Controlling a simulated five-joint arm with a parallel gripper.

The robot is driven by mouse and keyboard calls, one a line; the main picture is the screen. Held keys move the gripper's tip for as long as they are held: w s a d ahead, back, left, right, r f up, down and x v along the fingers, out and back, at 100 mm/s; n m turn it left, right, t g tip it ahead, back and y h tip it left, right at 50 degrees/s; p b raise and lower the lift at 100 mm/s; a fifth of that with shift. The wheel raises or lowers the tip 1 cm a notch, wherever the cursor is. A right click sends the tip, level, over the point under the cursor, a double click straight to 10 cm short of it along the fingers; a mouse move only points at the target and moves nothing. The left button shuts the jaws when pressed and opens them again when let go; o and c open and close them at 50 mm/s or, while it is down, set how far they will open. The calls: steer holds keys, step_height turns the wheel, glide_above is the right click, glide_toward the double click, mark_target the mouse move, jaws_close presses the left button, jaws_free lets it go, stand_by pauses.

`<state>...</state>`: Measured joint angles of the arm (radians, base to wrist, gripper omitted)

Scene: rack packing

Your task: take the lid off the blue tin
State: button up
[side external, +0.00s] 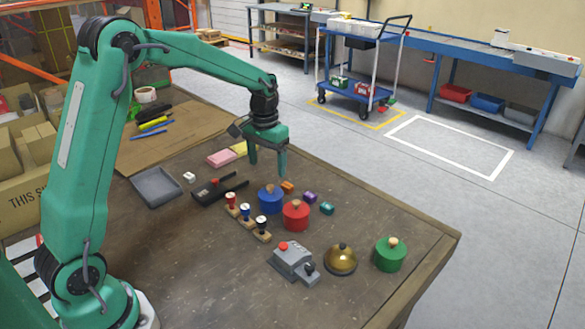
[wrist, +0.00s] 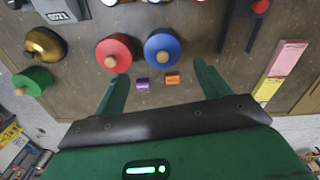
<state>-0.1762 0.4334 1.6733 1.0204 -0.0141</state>
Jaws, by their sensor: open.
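The blue tin (side external: 271,200) stands upright on the table with its lid on and a wooden knob on top. It also shows in the wrist view (wrist: 170,42), beyond my fingertips. My gripper (side external: 268,171) is open and empty, above the table and a little behind the blue tin, apart from it. In the wrist view my two fingers (wrist: 160,90) are spread wide with nothing between them but two small blocks lying on the table below.
A red tin (side external: 296,216) stands close beside the blue one. Purple (side external: 310,197), orange (side external: 287,186) and teal (side external: 327,209) blocks lie nearby. A row of stamps (side external: 246,213), a grey switch box (side external: 293,262), a brass bell (side external: 341,260) and a green tin (side external: 389,255) stand around.

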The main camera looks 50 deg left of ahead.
mark_target(269, 187)
steer(key=shift+w+a+f, duration=0.2)
steer(key=shift+w+f, duration=0.1)
steer(key=shift+f, duration=1.55)
steer(key=shift+f, duration=2.6)
steer(key=c, duration=0.7)
